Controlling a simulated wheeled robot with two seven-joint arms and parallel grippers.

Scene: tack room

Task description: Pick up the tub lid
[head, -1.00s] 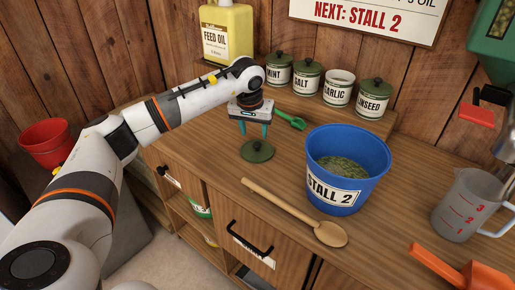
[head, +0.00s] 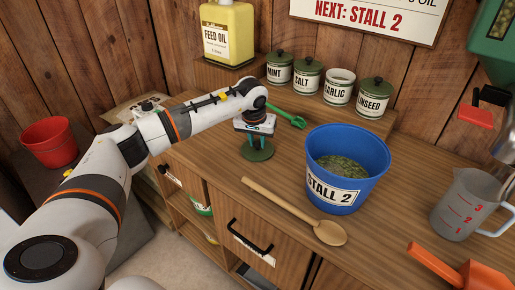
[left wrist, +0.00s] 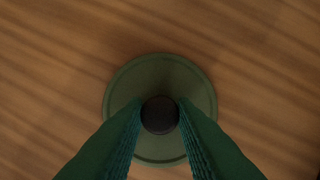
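The tub lid (head: 257,154) is a round green disc with a black knob. It lies flat on the wooden counter, left of the blue bucket. My left gripper (head: 257,141) points straight down over it, with its teal fingers low at the lid's middle. In the left wrist view the lid (left wrist: 160,72) is centred, and the fingertips (left wrist: 160,103) press against both sides of the black knob (left wrist: 160,115). The left gripper looks shut on the knob. My right gripper is not in view.
A blue bucket (head: 335,198) of feed and a wooden spoon (head: 290,207) are right of the lid. A green scoop (head: 293,119) lies just behind. Labelled tubs stand on a shelf; the garlic tub (head: 338,88) has no lid. A measuring jug (head: 468,205) stands at right.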

